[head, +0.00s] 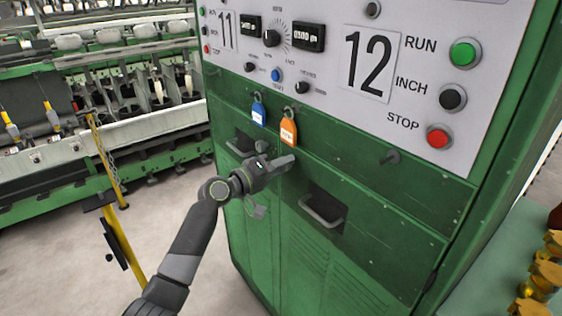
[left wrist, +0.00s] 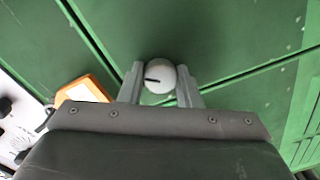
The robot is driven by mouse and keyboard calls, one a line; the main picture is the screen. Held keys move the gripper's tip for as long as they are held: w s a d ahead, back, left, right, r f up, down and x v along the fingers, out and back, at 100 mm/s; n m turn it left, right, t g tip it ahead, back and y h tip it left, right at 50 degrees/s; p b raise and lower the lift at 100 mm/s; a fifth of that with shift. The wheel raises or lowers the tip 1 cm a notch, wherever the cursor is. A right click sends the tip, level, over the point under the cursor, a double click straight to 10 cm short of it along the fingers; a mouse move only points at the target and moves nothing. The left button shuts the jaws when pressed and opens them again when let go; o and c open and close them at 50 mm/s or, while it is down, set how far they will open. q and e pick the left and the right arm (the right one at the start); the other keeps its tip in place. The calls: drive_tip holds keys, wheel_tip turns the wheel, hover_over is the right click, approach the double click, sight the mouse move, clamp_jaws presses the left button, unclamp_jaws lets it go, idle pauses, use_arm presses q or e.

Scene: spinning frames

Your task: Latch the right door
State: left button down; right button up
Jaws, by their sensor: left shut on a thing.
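The right door (head: 350,258) is the green panel with a recessed grey handle (head: 322,214) on the cabinet's front. It looks flush with the cabinet. My left gripper (head: 278,165) is at the upper left part of this door, below the hanging tags, and hides what it holds in the head view. In the left wrist view, its two grey fingers (left wrist: 160,88) are shut on a round whitish latch knob (left wrist: 158,72) with a short dark line on its face. Green panels and their seams show around the knob. My right gripper is in neither view.
An orange tag (head: 288,131) and a blue tag (head: 258,113) hang just above my gripper. The control panel (head: 412,118) with several buttons is higher up. A yellow post (head: 105,160) with a chain stands at left.

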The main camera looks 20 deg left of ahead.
use_arm(q)
drive_tip(key=shift+n+p, duration=1.9)
drive_tip(key=shift+n, duration=1.6)
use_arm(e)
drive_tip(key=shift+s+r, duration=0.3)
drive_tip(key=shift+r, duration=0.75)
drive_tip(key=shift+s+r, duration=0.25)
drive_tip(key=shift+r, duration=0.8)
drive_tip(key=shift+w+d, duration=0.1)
use_arm(q)
drive_tip(key=c, duration=1.1)
unclamp_jaws()
drive_tip(key=shift+o, duration=0.2)
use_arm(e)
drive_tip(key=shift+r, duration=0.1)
use_arm(q)
drive_tip(key=shift+a, duration=0.15)
drive_tip(key=b+v, duration=0.4)
drive_tip(key=v, duration=1.3)
drive_tip(key=shift+a, duration=0.25)
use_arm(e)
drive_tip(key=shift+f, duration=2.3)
